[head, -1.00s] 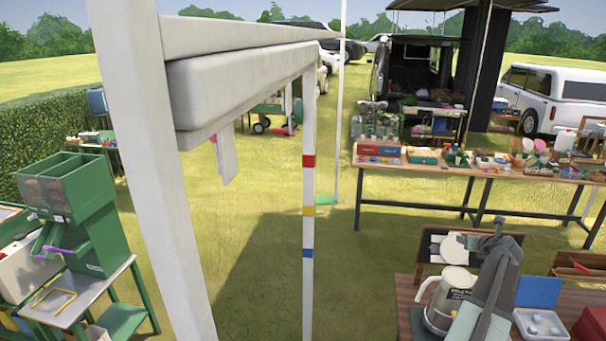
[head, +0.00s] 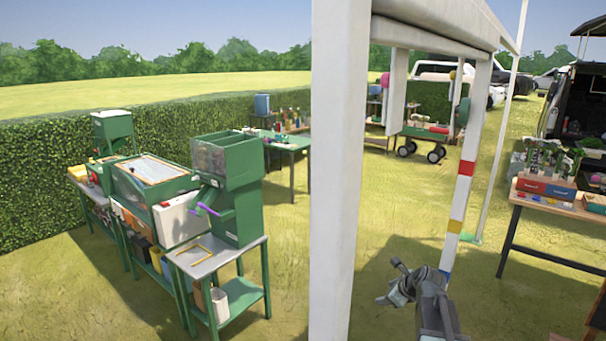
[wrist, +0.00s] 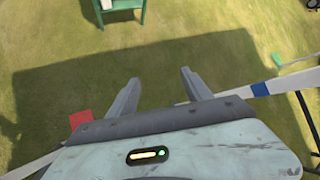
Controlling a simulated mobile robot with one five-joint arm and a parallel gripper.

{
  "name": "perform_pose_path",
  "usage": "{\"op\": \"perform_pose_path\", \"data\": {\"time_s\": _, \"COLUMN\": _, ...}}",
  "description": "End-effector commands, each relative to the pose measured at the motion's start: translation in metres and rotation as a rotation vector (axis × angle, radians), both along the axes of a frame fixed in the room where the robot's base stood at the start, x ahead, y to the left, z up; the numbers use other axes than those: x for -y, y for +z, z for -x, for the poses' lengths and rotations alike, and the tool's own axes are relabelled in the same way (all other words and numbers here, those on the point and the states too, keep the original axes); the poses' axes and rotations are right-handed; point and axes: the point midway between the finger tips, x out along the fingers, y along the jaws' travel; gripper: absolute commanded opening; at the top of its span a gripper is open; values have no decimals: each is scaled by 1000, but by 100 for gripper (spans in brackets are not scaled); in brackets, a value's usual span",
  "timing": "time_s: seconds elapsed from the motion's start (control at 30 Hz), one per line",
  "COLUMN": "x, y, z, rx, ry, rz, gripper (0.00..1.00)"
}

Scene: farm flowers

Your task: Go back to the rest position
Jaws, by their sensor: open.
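My gripper (head: 397,284) is at the lower middle right of the head view, raised over the grass and empty. In the wrist view my gripper (wrist: 158,90) shows two grey fingers spread apart, with only grass and shadow between them. No held object shows.
A white canopy post (head: 340,170) stands close in front. A thinner post with red, yellow and blue bands (head: 460,190) is close behind my gripper. A green machine (head: 230,190) stands on a table at left. A long table (head: 530,205) is at right. Grass between is open.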

Motion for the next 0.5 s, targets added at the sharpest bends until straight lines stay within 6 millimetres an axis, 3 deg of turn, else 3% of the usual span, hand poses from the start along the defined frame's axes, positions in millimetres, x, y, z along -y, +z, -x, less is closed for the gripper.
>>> {"op": "perform_pose_path", "data": {"time_s": 0.03, "x": -46, "y": -26, "z": 12, "rx": -25, "ry": 142, "rz": 77, "gripper": 58}}
{"op": "perform_pose_path", "data": {"time_s": 0.1, "x": -99, "y": -51, "z": 33, "rx": -62, "ry": 368, "rz": 212, "gripper": 58}}
{"op": "perform_pose_path", "data": {"time_s": 0.17, "x": -140, "y": -73, "z": 59, "rx": -93, "ry": 600, "rz": 345, "gripper": 58}}
{"op": "perform_pose_path", "data": {"time_s": 0.23, "x": -177, "y": -97, "z": 99, "rx": -131, "ry": 925, "rz": 524, "gripper": 58}}
{"op": "perform_pose_path", "data": {"time_s": 0.3, "x": -182, "y": -108, "z": 136, "rx": -169, "ry": 1229, "rz": 676, "gripper": 58}}
{"op": "perform_pose_path", "data": {"time_s": 0.4, "x": -161, "y": -110, "z": 176, "rx": -217, "ry": 1600, "rz": 817, "gripper": 58}}
{"op": "perform_pose_path", "data": {"time_s": 0.5, "x": -148, "y": -112, "z": 200, "rx": -224, "ry": 1901, "rz": 879, "gripper": 58}}
